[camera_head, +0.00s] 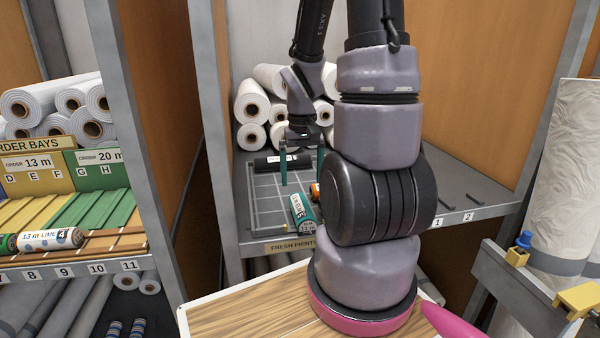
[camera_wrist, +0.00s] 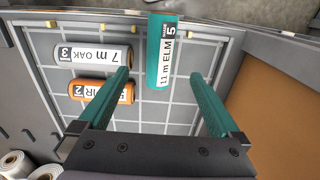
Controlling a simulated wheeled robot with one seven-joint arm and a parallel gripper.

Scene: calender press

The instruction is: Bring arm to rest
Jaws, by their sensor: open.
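My gripper (camera_head: 301,170) hangs from my arm over the fresh prints tray in the head view, its two teal fingers pointing down. In the wrist view my gripper (camera_wrist: 162,85) is open with nothing between its fingers. A teal roll marked 11 m ELM 5 (camera_wrist: 161,52) lies in the gridded tray (camera_wrist: 185,112), ahead of the fingertips; it also shows in the head view (camera_head: 303,212). My arm covers part of the shelf behind it in the head view.
A white roll marked 7 m OAK 3 (camera_wrist: 90,54) and an orange roll (camera_wrist: 100,92) lie in the tray. White rolls (camera_head: 252,105) are stacked behind it. Order bays (camera_head: 80,205) stand at the left. A cabinet side wall (camera_head: 160,100) stands between. A tall roll (camera_head: 570,170) stands at right.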

